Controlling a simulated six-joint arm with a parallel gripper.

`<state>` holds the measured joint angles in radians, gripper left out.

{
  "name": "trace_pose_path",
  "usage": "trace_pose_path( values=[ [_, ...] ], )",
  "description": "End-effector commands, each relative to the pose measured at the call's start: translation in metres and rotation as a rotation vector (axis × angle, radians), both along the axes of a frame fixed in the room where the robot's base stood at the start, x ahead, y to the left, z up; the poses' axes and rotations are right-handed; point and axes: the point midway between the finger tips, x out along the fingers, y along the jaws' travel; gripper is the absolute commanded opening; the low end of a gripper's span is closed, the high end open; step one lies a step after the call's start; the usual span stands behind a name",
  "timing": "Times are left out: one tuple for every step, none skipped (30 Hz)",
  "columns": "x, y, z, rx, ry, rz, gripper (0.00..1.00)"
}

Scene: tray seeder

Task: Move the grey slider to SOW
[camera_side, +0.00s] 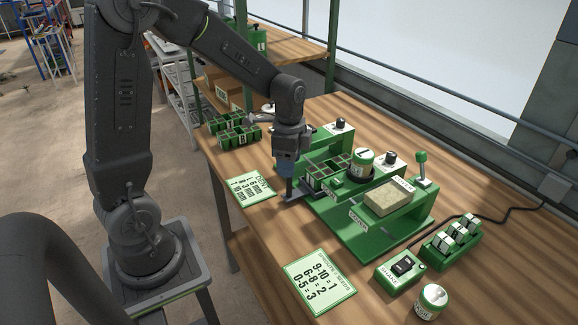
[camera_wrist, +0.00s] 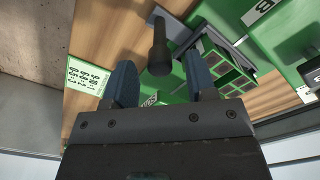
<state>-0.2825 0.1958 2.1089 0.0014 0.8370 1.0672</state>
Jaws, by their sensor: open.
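The grey slider (camera_side: 302,191) is a flat plate at the left front edge of the green seeder (camera_side: 351,237), by the seed tray. Its dark upright handle (camera_side: 289,188) stands just under my gripper (camera_side: 286,169). In the wrist view the round-topped handle (camera_wrist: 160,58) shows between my two blue fingers, with visible gaps on both sides. The grey plate (camera_wrist: 185,36) lies behind it. My gripper is open, pointing down, and not closed on the handle. The green seed tray (camera_side: 327,172) with square cells sits beside the slider.
A sponge-like block (camera_side: 394,198) lies on the seeder, with a round tin (camera_side: 360,164) and a green-knobbed lever (camera_side: 421,168) nearby. A text card (camera_side: 251,188) lies left of the slider. A switch box (camera_side: 401,267) and a jar (camera_side: 431,300) stand at the front right.

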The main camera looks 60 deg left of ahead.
Motion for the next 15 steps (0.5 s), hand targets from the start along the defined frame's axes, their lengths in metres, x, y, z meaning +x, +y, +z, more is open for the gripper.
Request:
trace_pose_path(
  values=[
    [0.0, 0.0, -0.006, -0.001, 0.004, 0.0, 0.52],
    [0.0, 0.0, -0.009, -0.001, 0.002, 0.0, 0.52],
    [0.0, 0.0, -0.012, -0.001, 0.002, 0.0, 0.52],
    [-0.001, 0.0, -0.013, -0.001, 0.002, 0.0, 0.52],
    [-0.001, 0.0, -0.015, -0.001, 0.002, 0.0, 0.52],
    [-0.001, 0.0, -0.016, 0.0, 0.001, 0.0, 0.52],
    [0.0, 0.0, -0.016, 0.0, 0.0, 0.0, 0.52],
    [0.0, 0.0, -0.017, 0.0, 0.0, 0.0, 0.52],
    [0.0, 0.0, -0.017, 0.001, -0.001, 0.0, 0.52],
    [0.0, 0.0, -0.017, 0.001, -0.001, 0.0, 0.52],
    [0.0, 0.0, -0.017, 0.001, -0.001, 0.0, 0.52],
    [0.0, 0.0, -0.017, 0.001, -0.001, 0.0, 0.52],
    [0.0, 0.0, -0.017, 0.001, -0.001, 0.0, 0.52],
    [0.0, 0.0, -0.017, 0.001, -0.001, 0.0, 0.52],
    [0.0, 0.0, -0.017, 0.001, -0.001, 0.0, 0.5]
  ],
)
